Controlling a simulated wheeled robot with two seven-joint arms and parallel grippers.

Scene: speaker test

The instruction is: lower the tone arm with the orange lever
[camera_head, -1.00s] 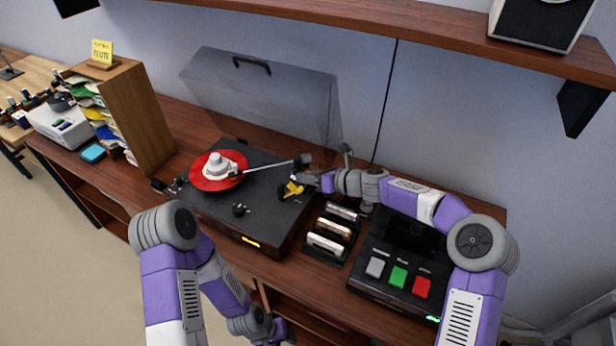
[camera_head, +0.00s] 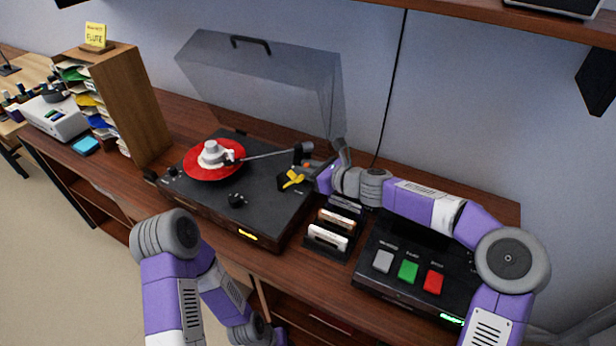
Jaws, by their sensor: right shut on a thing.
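The turntable (camera_head: 215,205) is a black deck on the wooden bench, with a red record (camera_head: 200,168) on it. The tone arm (camera_head: 268,155) reaches from its pivot at the right to over the record; I cannot tell whether its tip touches. The orange lever (camera_head: 307,165) shows as a small orange spot beside the tone arm's base, mostly hidden by my right gripper (camera_head: 315,171). My right gripper is shut on the lever at the deck's right side.
A yellow part (camera_head: 293,179) sits on the deck close to the right gripper. The clear lid (camera_head: 260,85) stands open behind. A cassette rack (camera_head: 329,237) and a black box with grey, green and red buttons (camera_head: 408,271) stand to the right.

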